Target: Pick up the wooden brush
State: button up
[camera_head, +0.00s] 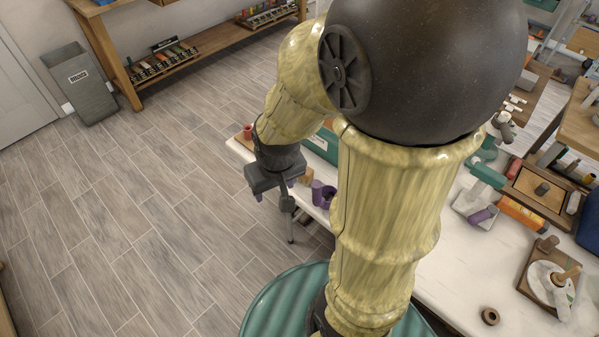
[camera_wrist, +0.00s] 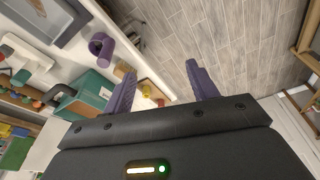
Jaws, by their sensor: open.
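I cannot pick out the wooden brush with certainty in either view. A wooden board (camera_head: 537,287) at the right of the white table in the head view bears a pale item and a small wooden piece (camera_head: 566,274), too small to identify. My gripper (camera_head: 275,190) hangs beyond the table's far left edge, well away from that board. In the wrist view its two purple fingers (camera_wrist: 162,72) are spread apart, with nothing between them. My own arm hides the middle of the table in the head view.
The white table (camera_head: 462,287) is crowded at the right. A purple elbow pipe (camera_wrist: 102,46) and a teal box (camera_wrist: 92,96) lie near my gripper. A brown ring (camera_head: 490,316) lies at the front. Open floor (camera_head: 150,220) spreads left, with a grey bin (camera_head: 80,87) beyond.

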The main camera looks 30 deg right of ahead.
jog(key=w+d+f+n+g+b, duration=0.1)
jog(key=w+d+f+n+b, duration=0.1)
jog(key=w+d, duration=0.5)
jog(key=w+d+f+n+g+b, duration=0.1)
jog(key=w+d+f+n+b, duration=0.1)
jog(key=w+d, duration=0.6)
jog(key=w+f+n, duration=0.1)
jog(key=w, duration=0.2)
jog(key=shift+w+d+g+b, duration=0.15)
jog(key=shift+d+g+b, duration=0.05)
jog(key=shift+g+b, duration=0.1)
notch_tip(320, 180, down, 12)
jog(key=shift+r, duration=0.1)
jog(key=shift+f, duration=0.25)
jog(key=shift+f, duration=0.1)
jog(key=shift+d+f+p, duration=0.15)
jog(key=shift+f+p, duration=0.45)
jog(key=shift+f, duration=1.9)
jog(key=shift+f, duration=0.25)
